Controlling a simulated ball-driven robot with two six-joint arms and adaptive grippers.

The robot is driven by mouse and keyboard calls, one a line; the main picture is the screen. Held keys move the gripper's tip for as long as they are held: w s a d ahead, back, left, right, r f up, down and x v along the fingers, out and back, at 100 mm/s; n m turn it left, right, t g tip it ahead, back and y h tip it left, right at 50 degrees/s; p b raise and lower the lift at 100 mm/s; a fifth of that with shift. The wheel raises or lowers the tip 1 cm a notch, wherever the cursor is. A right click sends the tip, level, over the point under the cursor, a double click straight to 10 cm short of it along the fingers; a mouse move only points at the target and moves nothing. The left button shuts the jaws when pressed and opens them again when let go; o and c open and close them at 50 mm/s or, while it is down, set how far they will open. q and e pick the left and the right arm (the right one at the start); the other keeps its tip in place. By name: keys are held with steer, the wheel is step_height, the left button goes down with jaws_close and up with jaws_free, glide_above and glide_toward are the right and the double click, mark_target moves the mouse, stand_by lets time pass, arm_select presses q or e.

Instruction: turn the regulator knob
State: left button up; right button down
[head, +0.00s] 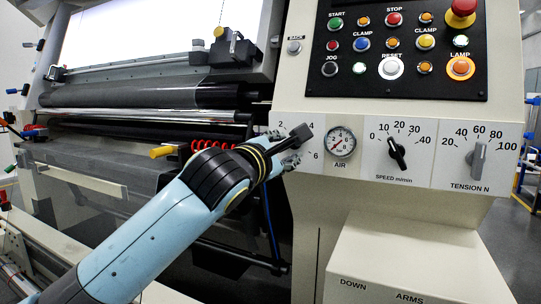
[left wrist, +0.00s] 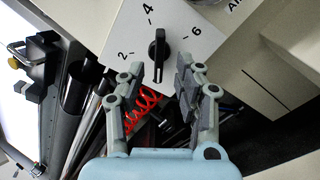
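The regulator knob (left wrist: 158,50) is a black knob with a pointer bar on a white plate (left wrist: 200,25) marked 2, 4 and 6. In the left wrist view its pointer stands nearly upright, towards the 4. In the head view my left gripper hides the knob, and only parts of its scale show beside the air gauge (head: 341,142). My left gripper (head: 297,148) is in front of this plate. In the left wrist view the left gripper (left wrist: 159,69) is open, its fingers on either side of the knob's lower end. I cannot tell whether they touch it. My right gripper is not in view.
To the right are the black speed knob (head: 397,152) and grey tension knob (head: 478,158). Above is a black button panel (head: 400,50) with a red emergency stop (head: 463,10). Rollers (head: 150,97) and a red coiled hose (head: 213,145) lie left of the plate.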

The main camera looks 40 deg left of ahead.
arm_select(q)
steer(key=v, duration=0.8)
